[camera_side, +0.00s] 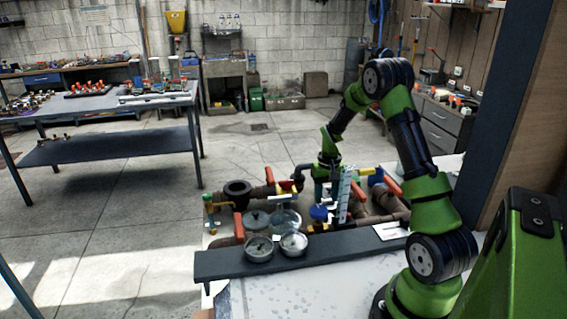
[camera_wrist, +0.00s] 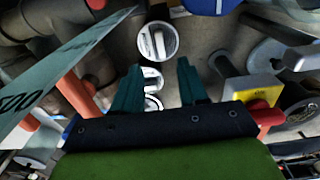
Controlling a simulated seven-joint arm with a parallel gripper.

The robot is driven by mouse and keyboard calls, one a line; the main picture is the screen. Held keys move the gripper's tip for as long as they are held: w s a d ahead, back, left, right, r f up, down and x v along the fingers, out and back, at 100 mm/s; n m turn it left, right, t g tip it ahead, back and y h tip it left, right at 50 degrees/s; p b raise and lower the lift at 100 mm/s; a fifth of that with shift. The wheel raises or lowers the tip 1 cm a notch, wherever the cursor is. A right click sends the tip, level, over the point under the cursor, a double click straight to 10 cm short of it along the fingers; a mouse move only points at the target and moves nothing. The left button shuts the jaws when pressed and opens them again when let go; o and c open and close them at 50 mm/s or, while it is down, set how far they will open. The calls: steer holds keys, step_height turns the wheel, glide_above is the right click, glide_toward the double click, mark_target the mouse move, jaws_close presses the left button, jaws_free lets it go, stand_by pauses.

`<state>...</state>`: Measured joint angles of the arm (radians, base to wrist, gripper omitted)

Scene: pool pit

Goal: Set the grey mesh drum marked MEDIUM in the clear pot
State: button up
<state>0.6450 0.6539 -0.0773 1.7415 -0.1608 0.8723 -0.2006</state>
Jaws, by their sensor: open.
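My gripper (camera_wrist: 158,88) is open, its two teal fingers apart and pointing down; in the side view its end is small among the pipes. Between and just past the fingers is a pale round item (camera_wrist: 152,78), partly hidden. Beyond it lies a round, white-rimmed container (camera_wrist: 158,41) with a pale shape inside. I cannot read a MEDIUM mark or single out the grey mesh drum.
A tall graduated strip (camera_side: 343,194) stands close to my gripper and crosses the left of the wrist view. Brown pipes (camera_side: 385,202), a blue round part (camera_side: 319,212) and a yellow box with a red part (camera_wrist: 248,92) crowd the space. The dark ledge (camera_side: 335,248) is mostly bare rightward.

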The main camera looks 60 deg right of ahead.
mark_target(325, 221)
steer(key=f, duration=0.5)
steer(key=shift+a+f, duration=0.25)
steer(key=shift+f, duration=0.15)
jaws_close()
